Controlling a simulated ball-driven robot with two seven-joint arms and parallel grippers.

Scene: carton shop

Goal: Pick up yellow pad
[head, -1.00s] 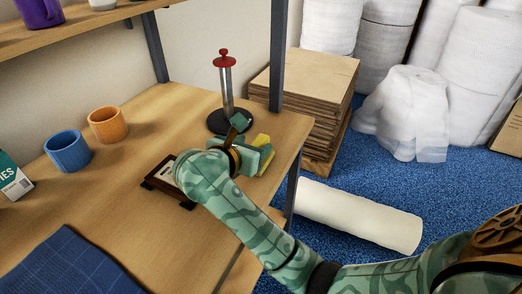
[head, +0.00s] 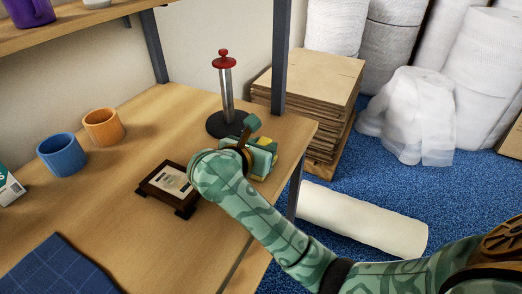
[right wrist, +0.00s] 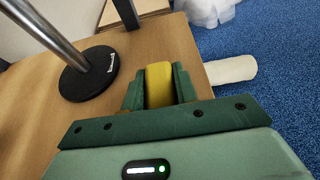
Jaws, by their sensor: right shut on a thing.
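The yellow pad (right wrist: 159,86) sits between the two green fingers of my right gripper (right wrist: 158,80) in the right wrist view, with a finger against each side. In the head view, the right gripper (head: 261,158) is near the right edge of the wooden table. Only small bits of the yellow pad (head: 264,141) show there, as the fingers and wrist hide the rest. The right gripper is shut on the pad. I cannot tell whether the pad still touches the tabletop. My left gripper is not in view.
A red-topped metal post on a black base (head: 228,123) stands just behind the gripper. A dark wooden frame (head: 168,188) lies left of my wrist. Orange (head: 103,127) and blue (head: 62,154) mugs stand farther left. A shelf post (head: 280,60) rises at the table's back right.

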